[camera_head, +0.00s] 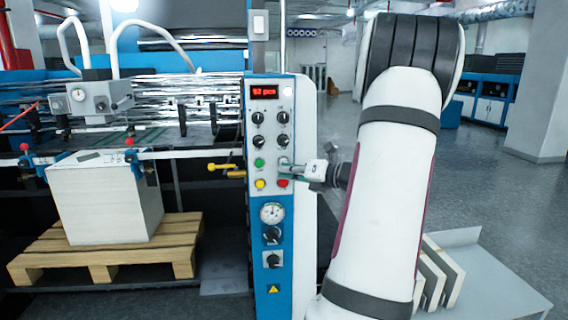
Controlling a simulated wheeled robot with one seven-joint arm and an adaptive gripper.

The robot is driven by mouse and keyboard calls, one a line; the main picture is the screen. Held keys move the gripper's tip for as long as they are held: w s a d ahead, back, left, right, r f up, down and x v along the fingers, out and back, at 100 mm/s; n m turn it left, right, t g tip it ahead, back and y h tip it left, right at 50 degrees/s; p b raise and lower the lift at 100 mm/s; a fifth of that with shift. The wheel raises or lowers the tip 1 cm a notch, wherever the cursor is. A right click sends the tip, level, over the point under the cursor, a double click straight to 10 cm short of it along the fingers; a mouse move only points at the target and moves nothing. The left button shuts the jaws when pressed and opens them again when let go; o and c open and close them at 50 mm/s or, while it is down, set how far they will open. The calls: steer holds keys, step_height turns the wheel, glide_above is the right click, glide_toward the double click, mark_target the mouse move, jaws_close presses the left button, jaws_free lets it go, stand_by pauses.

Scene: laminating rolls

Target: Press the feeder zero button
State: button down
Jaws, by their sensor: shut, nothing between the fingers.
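The blue and white control panel (249,210) stands upright in the middle of the camera_head view. It bears a green button (259,162), a yellow button (260,183), a red button (283,183) and a white round button (287,92) beside the red-lit display (264,92). Labels are too small to read, so I cannot tell which is the feeder zero button. My gripper (285,167) is shut and empty, reaching from the right. Its tips are at the panel's right column, right of the green button and just above the red one. I cannot tell whether they touch.
Several black knobs (257,118) sit above the buttons; a gauge (272,213) is below. A yellow-handled lever (225,167) juts out left of the panel. A white stack (106,205) rests on a wooden pallet (100,257). Open grey floor (490,180) lies right.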

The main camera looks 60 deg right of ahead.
steer(key=shift+w+d, duration=0.35)
steer(key=shift+d, duration=0.1)
stand_by(0.9)
stand_by(0.3)
steer(key=shift+s+a+p, duration=0.45)
steer(key=shift+s+a, duration=0.05)
steer(key=shift+a, duration=0.15)
steer(key=shift+s+a+p, duration=0.35)
steer(key=shift+s+a, duration=0.45)
steer(key=shift+a, duration=0.2)
steer(key=shift+s+a+p, duration=0.35)
steer(key=shift+s+a, duration=0.45)
steer(key=shift+a, duration=0.15)
